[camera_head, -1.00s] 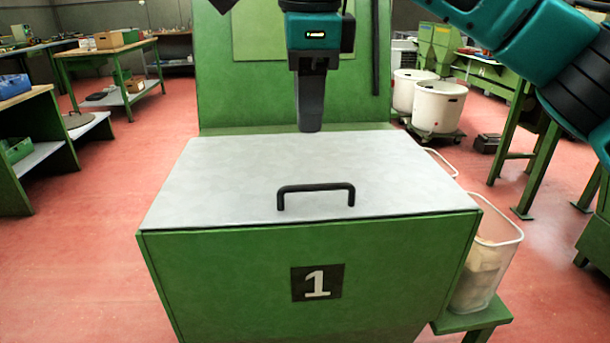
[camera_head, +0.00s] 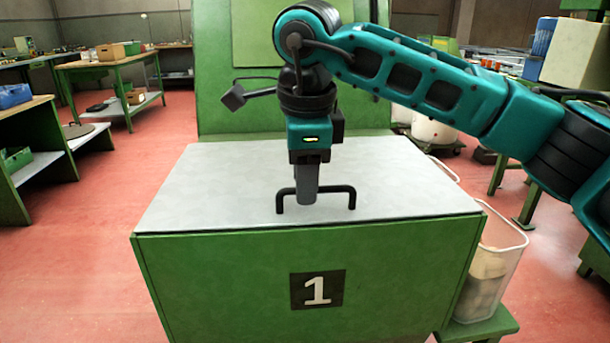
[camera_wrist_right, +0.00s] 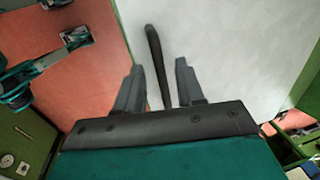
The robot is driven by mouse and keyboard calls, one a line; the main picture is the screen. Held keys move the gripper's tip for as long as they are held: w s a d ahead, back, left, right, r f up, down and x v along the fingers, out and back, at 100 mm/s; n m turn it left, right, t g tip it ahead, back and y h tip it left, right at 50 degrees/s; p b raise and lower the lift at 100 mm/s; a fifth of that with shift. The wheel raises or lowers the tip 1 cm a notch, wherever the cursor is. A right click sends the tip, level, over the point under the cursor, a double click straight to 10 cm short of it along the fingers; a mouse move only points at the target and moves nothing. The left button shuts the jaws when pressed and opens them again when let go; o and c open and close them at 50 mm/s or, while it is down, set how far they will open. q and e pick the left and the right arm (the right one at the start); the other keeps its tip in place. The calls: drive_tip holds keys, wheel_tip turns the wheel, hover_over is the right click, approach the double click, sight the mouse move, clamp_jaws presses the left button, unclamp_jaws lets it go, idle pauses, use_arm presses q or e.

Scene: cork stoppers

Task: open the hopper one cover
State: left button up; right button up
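The hopper one cover (camera_head: 220,185) is a pale grey flat lid, lying shut on the green hopper (camera_head: 220,285) marked with a white 1. A black bar handle (camera_head: 342,188) stands up near its front edge. My right gripper (camera_head: 306,201) points down at the handle, its fingers in front of the handle's middle in the head view. In the right wrist view the two fingers of this gripper (camera_wrist_right: 160,67) are apart, and the handle (camera_wrist_right: 154,50) runs between them with a gap on either side.
A clear bin (camera_head: 490,270) with pale contents stands on a green ledge right of the hopper. A green upright panel (camera_head: 225,105) rises behind the cover. Workbenches (camera_head: 95,65) stand at the left, with open red floor between.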

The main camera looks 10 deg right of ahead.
clamp_jaws()
use_arm(q)
drive_tip(key=shift+w, duration=0.1)
idle(0.3)
